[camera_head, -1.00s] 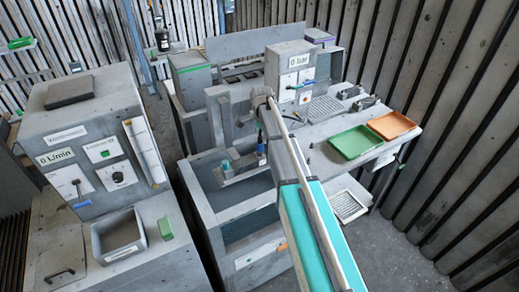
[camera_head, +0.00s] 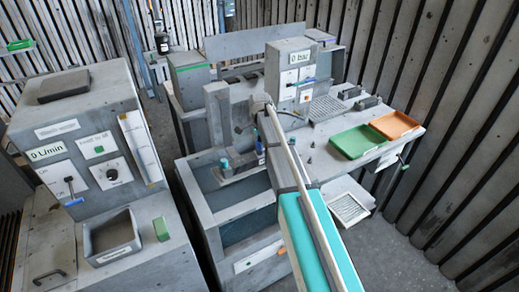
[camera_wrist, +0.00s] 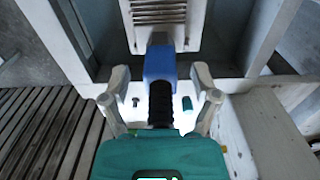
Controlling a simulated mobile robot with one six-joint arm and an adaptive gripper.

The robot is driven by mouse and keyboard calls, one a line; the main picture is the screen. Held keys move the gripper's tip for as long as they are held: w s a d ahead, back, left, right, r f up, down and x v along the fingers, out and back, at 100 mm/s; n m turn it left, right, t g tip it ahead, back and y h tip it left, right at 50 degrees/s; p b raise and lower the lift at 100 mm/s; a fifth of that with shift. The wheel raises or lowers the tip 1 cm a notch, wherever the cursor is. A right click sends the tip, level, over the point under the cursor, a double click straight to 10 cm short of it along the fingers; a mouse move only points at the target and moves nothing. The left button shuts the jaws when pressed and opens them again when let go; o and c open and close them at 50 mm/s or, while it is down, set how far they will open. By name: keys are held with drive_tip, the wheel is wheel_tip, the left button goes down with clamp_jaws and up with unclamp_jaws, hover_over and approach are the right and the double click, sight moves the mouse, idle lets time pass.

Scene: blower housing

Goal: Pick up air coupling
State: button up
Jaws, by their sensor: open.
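In the wrist view, a part with a blue block-shaped end (camera_wrist: 160,63) and a black ribbed length (camera_wrist: 161,103) lies between my gripper's fingers; it looks like the air coupling. My gripper (camera_wrist: 160,74) is open, one pale finger on each side of the blue end, with visible gaps. I cannot tell how far the fingers are from it in depth. In the head view a small blue upright part (camera_head: 259,145) shows beside the shelf over the tank, below my arm's far end; I cannot tell if it is the same part. My gripper is not clear there.
A grey tank (camera_head: 240,225) with a shelf and teal pieces (camera_head: 224,163) lies left of my arm. A green tray (camera_head: 354,142) and an orange tray (camera_head: 397,125) sit on the bench at right. A grey control cabinet (camera_head: 85,140) stands at left.

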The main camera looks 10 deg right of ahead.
idle(0.5)
clamp_jaws()
